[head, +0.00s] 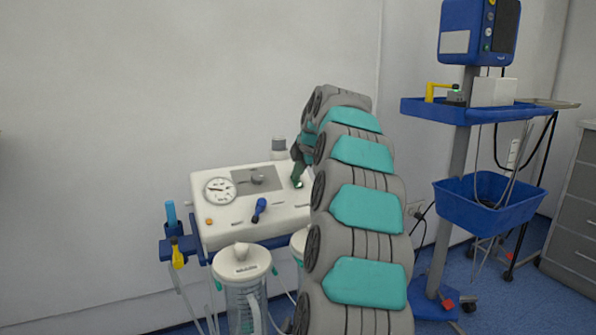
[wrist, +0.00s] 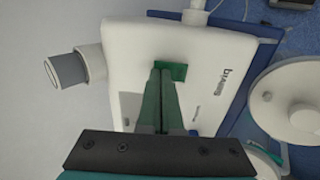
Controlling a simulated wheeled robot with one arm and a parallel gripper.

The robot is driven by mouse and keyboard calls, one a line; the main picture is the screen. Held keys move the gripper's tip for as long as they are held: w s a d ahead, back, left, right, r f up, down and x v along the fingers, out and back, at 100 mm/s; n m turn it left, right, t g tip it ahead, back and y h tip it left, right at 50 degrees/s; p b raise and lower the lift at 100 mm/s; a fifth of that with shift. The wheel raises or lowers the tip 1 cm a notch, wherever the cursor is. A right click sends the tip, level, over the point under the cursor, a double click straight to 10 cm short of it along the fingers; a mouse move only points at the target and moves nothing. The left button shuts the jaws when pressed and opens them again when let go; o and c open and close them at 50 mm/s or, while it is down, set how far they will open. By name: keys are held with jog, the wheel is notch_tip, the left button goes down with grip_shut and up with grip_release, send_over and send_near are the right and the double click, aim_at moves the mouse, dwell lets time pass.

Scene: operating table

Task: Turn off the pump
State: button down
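The pump (head: 235,215) is a white suction unit with a round gauge, a grey knob and a blue lever on its top panel. A green switch (head: 299,184) is at the right of the panel, and it shows as a green square in the wrist view (wrist: 174,69). My gripper (head: 297,178) reaches down to the switch from above. In the wrist view the two dark green fingers (wrist: 161,72) lie side by side with almost no gap, with nothing between them. Their tips overlap the green square; I cannot tell whether they touch it. My arm hides the pump's right edge.
A lidded clear canister (head: 241,265) hangs at the pump's front, with another partly behind my arm. A blue holder (head: 180,248) is at the pump's left. A blue trolley (head: 470,112) with a basket and monitor stands at right. The wall is close behind.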

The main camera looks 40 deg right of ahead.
jog(key=shift+f, duration=0.25)
jog(key=shift+b, duration=0.35)
jog(key=shift+s+f, duration=0.1)
jog(key=shift+f, duration=0.1)
jog(key=shift+s+a+f+b, duration=0.2)
jog(key=shift+s+f+b, duration=0.1)
jog(key=shift+s+b, duration=0.3)
